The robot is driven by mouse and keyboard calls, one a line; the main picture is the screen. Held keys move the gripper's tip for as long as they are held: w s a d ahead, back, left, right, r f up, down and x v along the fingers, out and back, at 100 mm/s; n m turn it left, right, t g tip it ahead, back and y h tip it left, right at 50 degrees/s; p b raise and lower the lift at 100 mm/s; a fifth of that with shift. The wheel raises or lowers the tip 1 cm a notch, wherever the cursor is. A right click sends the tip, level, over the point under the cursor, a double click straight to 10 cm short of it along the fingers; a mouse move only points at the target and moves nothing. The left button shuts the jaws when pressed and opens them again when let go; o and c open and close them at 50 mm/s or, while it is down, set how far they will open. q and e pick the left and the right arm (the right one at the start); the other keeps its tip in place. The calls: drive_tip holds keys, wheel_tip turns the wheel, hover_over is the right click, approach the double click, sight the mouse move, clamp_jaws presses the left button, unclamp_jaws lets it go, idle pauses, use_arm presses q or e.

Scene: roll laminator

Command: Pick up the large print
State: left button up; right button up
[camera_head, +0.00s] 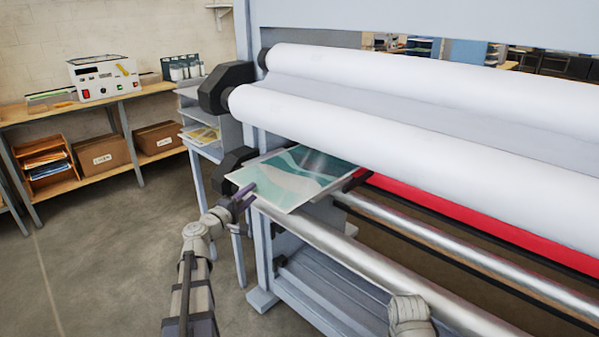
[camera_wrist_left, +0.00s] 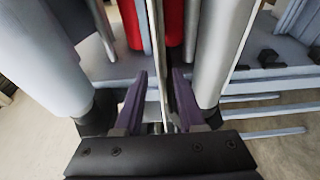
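The large print (camera_head: 296,176) is a flat sheet with green and white shapes and a pale border. It lies at the left end of the laminator, below the white rollers. My left gripper (camera_head: 245,197) is at its near left edge in the head view. In the left wrist view, the purple fingers of my left gripper (camera_wrist_left: 160,90) stand apart. A thin pale strip runs between them, which looks like the print seen edge-on; I cannot tell whether either finger touches it. My right gripper is not in view; only part of my right arm shows at the bottom.
The laminator has big white rollers (camera_head: 440,131), a red roller (camera_head: 455,215) and a metal bar (camera_head: 370,262) in front. A side stand (camera_head: 206,150) holds other sheets. A wooden bench (camera_head: 150,93) with a control box (camera_head: 103,78) is at the back left. The floor at left is clear.

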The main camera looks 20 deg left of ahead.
use_arm(q)
drive_tip(key=shift+w+d, duration=0.1)
drive_tip(key=shift+w, duration=0.95)
clamp_jaws()
idle(0.5)
